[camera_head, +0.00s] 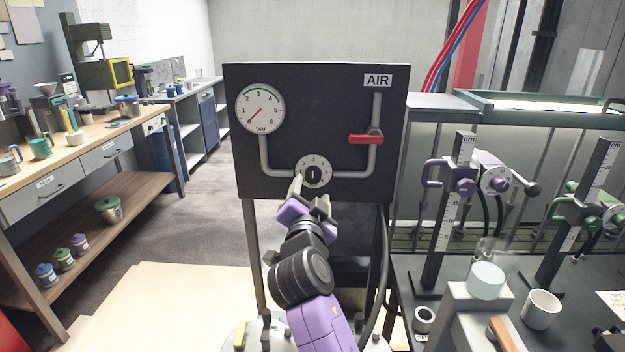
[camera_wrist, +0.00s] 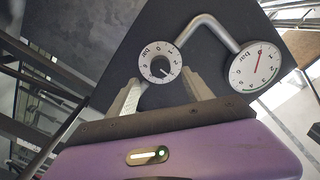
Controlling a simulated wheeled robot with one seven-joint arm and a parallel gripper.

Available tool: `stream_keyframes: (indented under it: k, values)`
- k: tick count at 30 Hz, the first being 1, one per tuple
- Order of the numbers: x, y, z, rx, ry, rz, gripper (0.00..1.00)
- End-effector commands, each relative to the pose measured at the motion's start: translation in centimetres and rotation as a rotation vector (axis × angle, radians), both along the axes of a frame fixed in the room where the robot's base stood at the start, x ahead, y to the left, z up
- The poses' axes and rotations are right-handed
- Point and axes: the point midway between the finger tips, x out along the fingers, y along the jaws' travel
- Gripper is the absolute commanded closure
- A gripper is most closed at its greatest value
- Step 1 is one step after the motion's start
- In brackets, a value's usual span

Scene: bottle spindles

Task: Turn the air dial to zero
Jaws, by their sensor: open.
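The air dial (camera_head: 313,172) is a round white-faced dial with a black knob, low in the middle of the black panel (camera_head: 320,110). A pale mark shows on its knob, but its exact setting is too small to read. In the wrist view the dial (camera_wrist: 160,62) lies between and just beyond the two fingers. My gripper (camera_head: 312,193) is open and empty, just below and in front of the dial. It also shows in the wrist view (camera_wrist: 164,90), one finger on each side of the dial. I cannot tell whether either finger touches it.
A pressure gauge (camera_head: 260,108) is at the panel's upper left, its red needle pointing lower left. A red lever (camera_head: 366,139) sits across the right pipe below the AIR label (camera_head: 378,80). Bottle spindles (camera_head: 455,185) stand on the bench at right; a workbench (camera_head: 90,150) is at left.

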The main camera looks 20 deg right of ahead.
Motion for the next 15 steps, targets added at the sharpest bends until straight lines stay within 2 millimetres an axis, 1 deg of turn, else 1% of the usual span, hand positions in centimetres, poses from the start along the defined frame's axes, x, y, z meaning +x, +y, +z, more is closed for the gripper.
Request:
stream_keyframes:
  k: [3, 9, 15]
  values:
    - [1.7, -0.7, 0.2, -0.002, 0.001, -0.001, 0.41]
    - [4.4, -1.5, 0.2, -0.003, 0.001, 0.0, 0.41]
    - [6.0, -2.0, 0.1, -0.003, 0.0, 0.001, 0.41]
